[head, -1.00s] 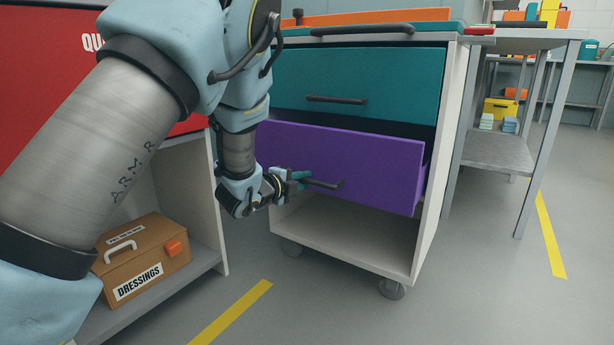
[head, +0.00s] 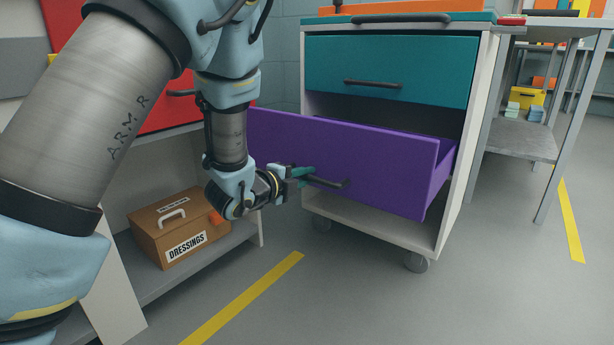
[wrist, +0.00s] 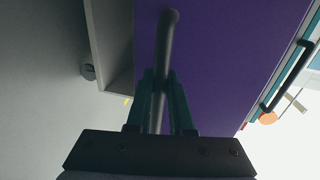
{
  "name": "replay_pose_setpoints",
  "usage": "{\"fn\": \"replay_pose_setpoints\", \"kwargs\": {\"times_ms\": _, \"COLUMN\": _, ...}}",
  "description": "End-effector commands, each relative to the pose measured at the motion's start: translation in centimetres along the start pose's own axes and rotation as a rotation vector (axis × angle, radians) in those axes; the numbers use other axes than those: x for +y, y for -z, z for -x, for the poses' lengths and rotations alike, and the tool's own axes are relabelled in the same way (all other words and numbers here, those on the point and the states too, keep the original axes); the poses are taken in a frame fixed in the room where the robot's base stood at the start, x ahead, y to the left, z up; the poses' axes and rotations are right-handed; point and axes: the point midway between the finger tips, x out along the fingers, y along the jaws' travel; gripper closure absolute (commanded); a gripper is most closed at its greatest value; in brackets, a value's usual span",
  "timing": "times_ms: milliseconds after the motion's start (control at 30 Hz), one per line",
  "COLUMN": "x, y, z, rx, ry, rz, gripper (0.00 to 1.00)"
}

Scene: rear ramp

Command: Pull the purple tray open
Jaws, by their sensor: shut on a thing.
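The purple tray (head: 385,165) is the lower drawer of a white cart and stands well out of it. Its right side wall and part of its inside show behind the front. A dark bar handle (head: 335,184) is on its front. My gripper (head: 308,175) is shut on this handle near its left part. In the wrist view the two teal fingers (wrist: 162,100) lie on either side of the dark handle (wrist: 166,50), with the purple front (wrist: 215,60) beyond.
A closed teal drawer (head: 420,68) is above the tray. A red cabinet (head: 160,105) and a brown dressings box (head: 180,228) on a low shelf stand at left. A grey table (head: 520,145) stands at right. The floor in front is clear, with yellow lines (head: 245,300).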

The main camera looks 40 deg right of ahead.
Motion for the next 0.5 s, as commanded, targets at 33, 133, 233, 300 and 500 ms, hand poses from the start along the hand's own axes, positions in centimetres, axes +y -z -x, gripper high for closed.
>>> {"fn": "replay_pose_setpoints", "kwargs": {"times_ms": 33, "x": 0.05, "y": -0.11, "z": 0.03, "rx": -0.002, "ry": -0.001, "rz": 0.000, "gripper": 1.00}}
{"fn": "replay_pose_setpoints", "kwargs": {"times_ms": 133, "x": 0.05, "y": -0.11, "z": 0.02, "rx": -0.002, "ry": -0.001, "rz": 0.000, "gripper": 1.00}}
{"fn": "replay_pose_setpoints", "kwargs": {"times_ms": 233, "x": 0.04, "y": -0.11, "z": 0.02, "rx": -0.002, "ry": -0.001, "rz": 0.000, "gripper": 0.71}}
{"fn": "replay_pose_setpoints", "kwargs": {"times_ms": 300, "x": 0.03, "y": -0.09, "z": 0.01, "rx": -0.002, "ry": -0.001, "rz": 0.000, "gripper": 0.69}}
{"fn": "replay_pose_setpoints", "kwargs": {"times_ms": 500, "x": 0.00, "y": -0.06, "z": 0.04, "rx": -0.001, "ry": -0.001, "rz": 0.000, "gripper": 0.69}}
